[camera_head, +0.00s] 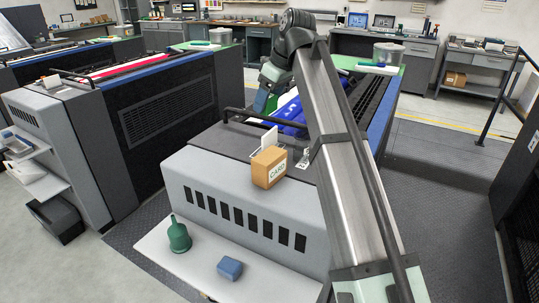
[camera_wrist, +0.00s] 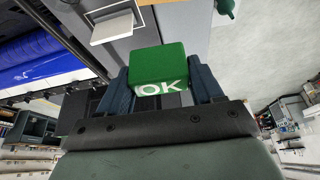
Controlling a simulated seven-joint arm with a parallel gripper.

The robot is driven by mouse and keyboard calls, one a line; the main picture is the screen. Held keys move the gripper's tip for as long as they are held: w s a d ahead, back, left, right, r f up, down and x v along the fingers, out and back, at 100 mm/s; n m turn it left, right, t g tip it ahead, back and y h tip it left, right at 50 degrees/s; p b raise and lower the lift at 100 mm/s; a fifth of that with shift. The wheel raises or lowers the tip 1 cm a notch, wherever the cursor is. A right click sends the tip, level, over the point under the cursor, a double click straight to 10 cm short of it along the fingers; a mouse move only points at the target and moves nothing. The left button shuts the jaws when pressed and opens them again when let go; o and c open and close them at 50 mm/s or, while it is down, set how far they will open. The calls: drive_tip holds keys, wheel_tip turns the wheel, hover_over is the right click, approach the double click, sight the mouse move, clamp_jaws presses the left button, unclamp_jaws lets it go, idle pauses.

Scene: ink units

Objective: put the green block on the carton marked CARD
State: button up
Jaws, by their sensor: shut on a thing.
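A brown carton marked CARD (camera_head: 268,168) stands on the dark top of the near ink unit in the head view, its label facing the front. In the wrist view, a green block (camera_wrist: 158,62) with white letters OK sits between the two blue fingers of my gripper (camera_wrist: 158,80), which is shut on it. In the head view, my gripper (camera_head: 263,102) is beyond and above the carton, apart from it. The carton is not clearly seen in the wrist view.
A green funnel-shaped vessel (camera_head: 179,236) and a blue block (camera_head: 230,268) stand on the pale front shelf (camera_head: 165,258). Blue ink rollers (camera_head: 290,115) lie near my gripper.

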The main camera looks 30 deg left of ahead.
sight(268, 113)
drive_tip(key=shift+s+d+f, duration=0.4)
drive_tip(key=shift+s+d, duration=0.1)
drive_tip(key=shift+s, duration=0.15)
drive_tip(key=shift+s+d+f, duration=0.4)
drive_tip(key=shift+s+d, duration=0.05)
drive_tip(key=shift+s, duration=0.15)
drive_tip(key=shift+n, duration=0.3)
drive_tip(key=shift+f, duration=4.95)
drive_tip(key=shift+f, duration=0.1)
drive_tip(key=o, duration=1.1)
drive_tip(key=shift+c, duration=0.2)
drive_tip(key=v, duration=1.2)
drive_tip(key=shift+w+d, duration=0.1)
